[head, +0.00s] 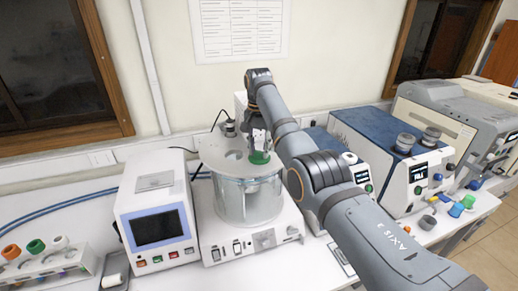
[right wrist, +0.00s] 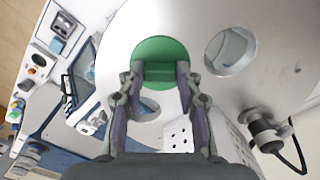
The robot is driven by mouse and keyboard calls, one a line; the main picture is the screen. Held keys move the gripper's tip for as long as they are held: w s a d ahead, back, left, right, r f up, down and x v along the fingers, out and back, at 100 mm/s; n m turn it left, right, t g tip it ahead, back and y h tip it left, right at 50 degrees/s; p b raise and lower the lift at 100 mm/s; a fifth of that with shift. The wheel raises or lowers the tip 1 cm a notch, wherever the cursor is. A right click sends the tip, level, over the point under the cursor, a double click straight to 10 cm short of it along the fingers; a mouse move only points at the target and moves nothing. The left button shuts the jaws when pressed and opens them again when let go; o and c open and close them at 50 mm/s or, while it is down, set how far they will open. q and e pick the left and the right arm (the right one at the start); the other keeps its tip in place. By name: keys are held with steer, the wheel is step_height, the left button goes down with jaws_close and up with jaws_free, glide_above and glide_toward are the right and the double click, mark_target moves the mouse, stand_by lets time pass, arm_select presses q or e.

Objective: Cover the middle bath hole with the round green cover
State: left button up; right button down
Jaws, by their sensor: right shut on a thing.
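The round green cover (head: 259,158) is at the lid of the glass bath (head: 248,203), towards the lid's right side in the head view. My right gripper (head: 259,146) is shut on the cover's raised grip, from above. In the right wrist view the green cover (right wrist: 160,50) lies flat between my fingertips (right wrist: 160,76), close to the white bath lid (right wrist: 205,18). An open round hole (right wrist: 231,51) shows to its right, and another opening (right wrist: 146,108) shows partly below it, behind the fingers. Whether the cover touches the lid or sits in a hole, I cannot tell. My left gripper is not in view.
A white instrument with a dark screen (head: 158,229) stands left of the bath. A blue-and-white instrument (head: 385,150) stands to the right. A rack with coloured caps (head: 38,265) is at the far left. A small black-topped fitting (head: 230,127) rises from the lid's back edge.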

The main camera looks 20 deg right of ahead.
steer(key=shift+f, duration=0.35)
steer(key=c, duration=1.2)
jaws_free()
steer(key=shift+w+d+f, duration=0.1)
steer(key=shift+w+f, duration=0.05)
steer(key=shift+w, duration=0.35)
steer(key=shift+s+r, duration=0.15)
steer(key=shift+r, duration=0.05)
steer(key=shift+r, duration=0.1)
